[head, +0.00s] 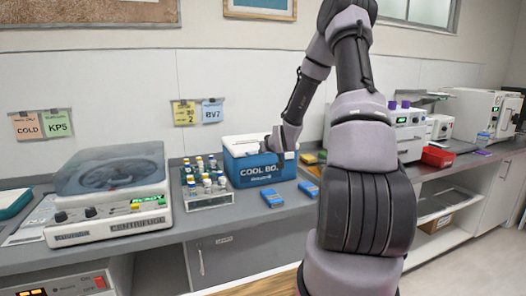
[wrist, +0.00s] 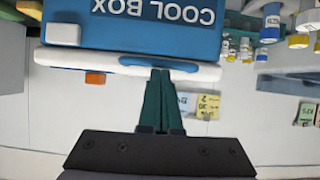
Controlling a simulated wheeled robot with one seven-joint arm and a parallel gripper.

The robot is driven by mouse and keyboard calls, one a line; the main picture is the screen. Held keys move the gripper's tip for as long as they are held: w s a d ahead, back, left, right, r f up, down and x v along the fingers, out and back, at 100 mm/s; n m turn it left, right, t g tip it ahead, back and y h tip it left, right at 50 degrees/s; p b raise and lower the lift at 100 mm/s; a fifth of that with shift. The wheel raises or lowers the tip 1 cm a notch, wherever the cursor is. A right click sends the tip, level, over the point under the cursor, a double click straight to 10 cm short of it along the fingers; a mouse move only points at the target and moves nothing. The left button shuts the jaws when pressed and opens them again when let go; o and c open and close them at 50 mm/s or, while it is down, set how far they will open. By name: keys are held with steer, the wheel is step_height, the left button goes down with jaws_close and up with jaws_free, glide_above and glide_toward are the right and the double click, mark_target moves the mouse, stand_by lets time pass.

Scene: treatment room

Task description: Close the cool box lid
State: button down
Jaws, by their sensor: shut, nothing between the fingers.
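The cool box (head: 242,178) is a blue box with a white top, standing on the counter in the head view. Its white lid (head: 242,147) lies across the top and looks down on the box; I cannot tell whether it is fully seated. The wrist view shows the box (wrist: 150,32) upside down, with the white lid (wrist: 100,60) edge along it. My gripper (wrist: 160,74) is shut and empty, its green fingertips at the lid's edge; contact is not clear. In the head view my gripper (head: 277,143) is at the top right of the box, partly hidden by my arm.
A rack of vials (head: 207,185) stands just left of the box, and a centrifuge (head: 110,190) farther left. Blue packs (head: 271,197) lie on the counter in front. Analysers (head: 408,130) stand to the right, beside a red tray (head: 438,157). My arm hides part of the counter.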

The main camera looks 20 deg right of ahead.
steer(key=s+a+r+m+g, duration=0.1)
steer(key=s+a+r+g, duration=0.15)
steer(key=s+r, duration=0.8)
steer(key=s+a+r+m+g, duration=0.15)
steer(key=s+a+r, duration=0.25)
steer(key=s+r, duration=0.65)
steer(key=s+a+r+m+y, duration=0.1)
steer(key=s+a+r, duration=0.1)
steer(key=s, duration=0.6)
steer(key=s+a+r+m+g+y, duration=0.1)
steer(key=s+a, duration=0.3)
steer(key=s, duration=0.4)
steer(key=shift+v, duration=0.75)
steer(key=shift+w+a, duration=0.15)
